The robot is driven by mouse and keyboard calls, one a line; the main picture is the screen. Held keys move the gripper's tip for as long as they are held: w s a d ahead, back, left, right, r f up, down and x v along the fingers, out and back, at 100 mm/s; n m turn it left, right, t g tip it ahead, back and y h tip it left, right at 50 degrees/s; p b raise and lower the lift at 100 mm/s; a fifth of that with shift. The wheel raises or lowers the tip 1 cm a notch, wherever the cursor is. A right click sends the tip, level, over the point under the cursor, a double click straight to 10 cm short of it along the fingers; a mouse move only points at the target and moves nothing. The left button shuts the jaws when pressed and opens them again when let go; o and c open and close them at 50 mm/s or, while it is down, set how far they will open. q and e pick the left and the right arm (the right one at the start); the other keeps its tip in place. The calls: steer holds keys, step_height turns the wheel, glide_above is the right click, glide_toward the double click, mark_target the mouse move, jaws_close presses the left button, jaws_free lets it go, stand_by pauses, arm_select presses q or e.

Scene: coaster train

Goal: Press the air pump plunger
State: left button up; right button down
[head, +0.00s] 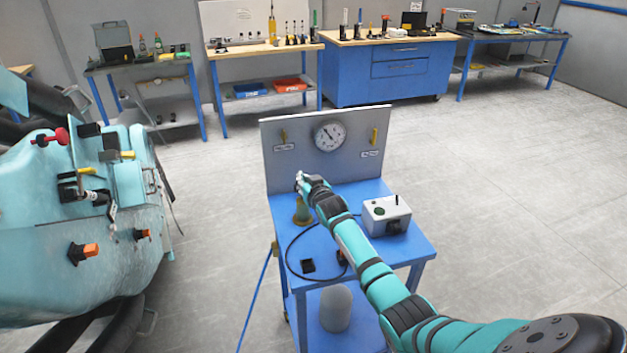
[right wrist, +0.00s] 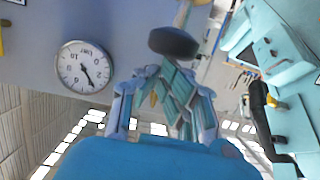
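The air pump (head: 302,212) is a small brass-yellow cylinder standing at the left back of the blue cart, in front of a grey panel. My right gripper (head: 303,181) is over its top and hides its upper part in the head view. In the right wrist view the fingers of my right gripper (right wrist: 168,80) come together and look shut, with nothing seen between them. A dark rounded knob (right wrist: 173,42), apparently the plunger's top, lies just beyond the fingertips. I cannot tell whether they touch. My left gripper is not in view.
A round gauge (head: 329,137) sits on the grey panel (head: 290,165). A white control box (head: 387,215) stands right of my arm on the blue cart (head: 420,246). A large teal machine (head: 60,240) stands at the left. The floor at the right is clear.

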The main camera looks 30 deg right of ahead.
arm_select(q)
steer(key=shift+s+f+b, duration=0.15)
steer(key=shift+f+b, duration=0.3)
steer(key=shift+b, duration=0.65)
arm_select(e)
steer(key=r+v, duration=0.1)
steer(key=v, duration=0.9)
steer(key=shift+r, duration=0.35)
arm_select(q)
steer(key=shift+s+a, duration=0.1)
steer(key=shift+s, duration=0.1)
arm_select(e)
steer(key=shift+a+f, duration=0.1)
